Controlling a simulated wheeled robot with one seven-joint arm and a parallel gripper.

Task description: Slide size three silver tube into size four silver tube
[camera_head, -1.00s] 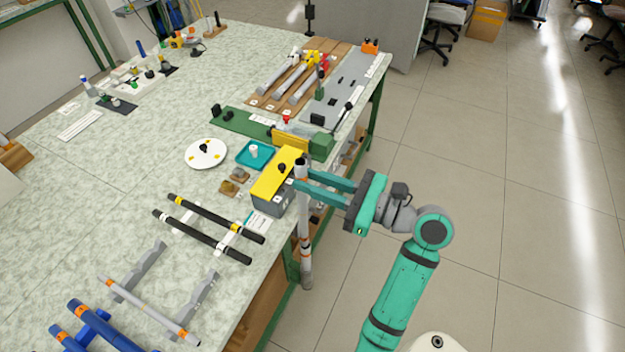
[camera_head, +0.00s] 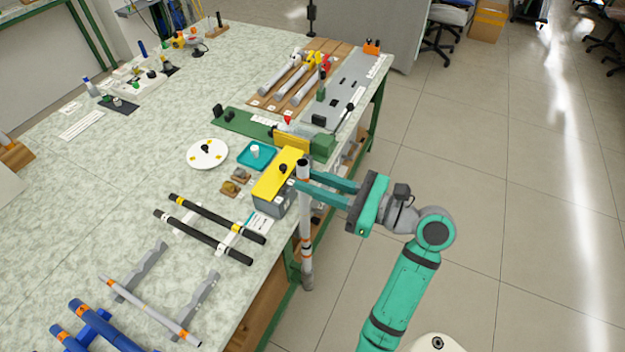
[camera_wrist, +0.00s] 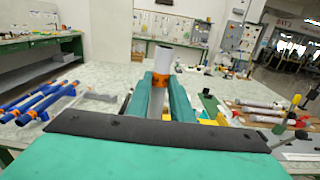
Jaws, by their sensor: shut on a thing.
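My gripper (camera_head: 300,184) is shut on an upright silver tube (camera_head: 305,215) beside the table's right edge. The tube's dark open top stands just above my fingers. Orange bands and a wider grey foot (camera_head: 307,282) show lower down; I cannot tell whether this is one tube or one inside another. In the wrist view, my fingers (camera_wrist: 161,92) grip around an orange band, and the pale tube end (camera_wrist: 164,58) rises above them. Another silver tube (camera_head: 150,310) with orange bands lies across grey notched supports (camera_head: 136,275) at the table's front. Size marks are not readable.
A yellow-topped grey box (camera_head: 278,180) stands at the table edge, close to my fingers. Black tubes (camera_head: 205,238) and blue tubes (camera_head: 100,325) lie on the table (camera_head: 80,200). Several grey rods lie on a brown board (camera_head: 270,100) at the back. The floor at right is clear.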

